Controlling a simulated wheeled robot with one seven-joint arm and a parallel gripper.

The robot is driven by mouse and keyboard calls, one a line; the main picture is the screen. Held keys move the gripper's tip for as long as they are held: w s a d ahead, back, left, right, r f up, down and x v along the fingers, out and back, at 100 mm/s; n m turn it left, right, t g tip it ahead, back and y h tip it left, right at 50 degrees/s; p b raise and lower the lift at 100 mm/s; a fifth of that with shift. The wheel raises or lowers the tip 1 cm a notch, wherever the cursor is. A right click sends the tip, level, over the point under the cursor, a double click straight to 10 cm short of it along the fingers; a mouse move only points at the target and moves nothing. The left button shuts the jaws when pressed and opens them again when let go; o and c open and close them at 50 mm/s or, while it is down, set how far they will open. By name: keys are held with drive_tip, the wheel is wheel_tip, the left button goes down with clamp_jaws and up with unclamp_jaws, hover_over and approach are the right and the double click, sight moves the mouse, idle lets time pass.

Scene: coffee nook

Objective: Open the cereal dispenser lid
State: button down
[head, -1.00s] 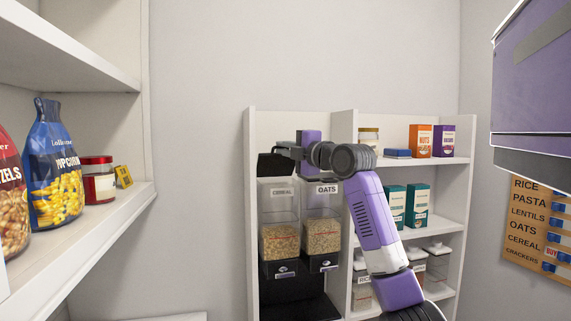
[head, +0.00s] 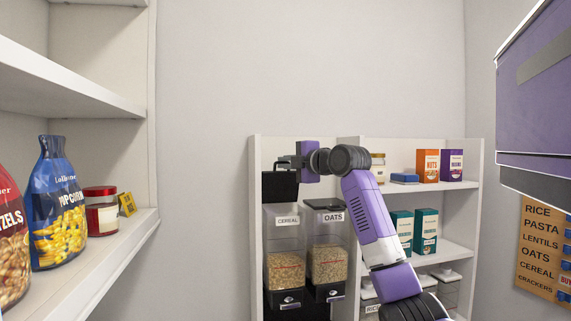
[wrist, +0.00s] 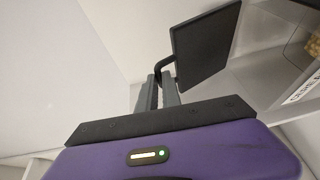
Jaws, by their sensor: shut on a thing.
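The cereal dispenser (head: 285,240) stands on the left of the shelf unit in the head view, with a clear bin part full of cereal. Its black lid (head: 280,187) is tipped up, standing steeply above the open top. In the wrist view the lid (wrist: 205,45) is a dark tilted panel with a bent handle (wrist: 164,65). My gripper (head: 288,161) is above the dispenser at the top of the lid. In the wrist view my gripper (wrist: 161,90) has its fingers closed around the lid's handle. The fingertips are too small to make out in the head view.
The oats dispenser (head: 328,240) stands close on the right, its dark lid (head: 325,204) down. Boxes and jars fill the shelves further right. Wall space above is clear.

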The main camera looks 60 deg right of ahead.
drive_tip(key=shift+s+a+r, duration=0.15)
drive_tip(key=shift+r, duration=0.5)
drive_tip(key=c, duration=1.5)
unclamp_jaws()
drive_tip(key=shift+c, duration=0.2)
drive_tip(key=shift+f, duration=0.35)
drive_tip(key=b+v, duration=0.3)
drive_tip(key=v, duration=0.4)
drive_tip(key=shift+s+a, duration=0.2)
drive_tip(key=shift+s, duration=0.15)
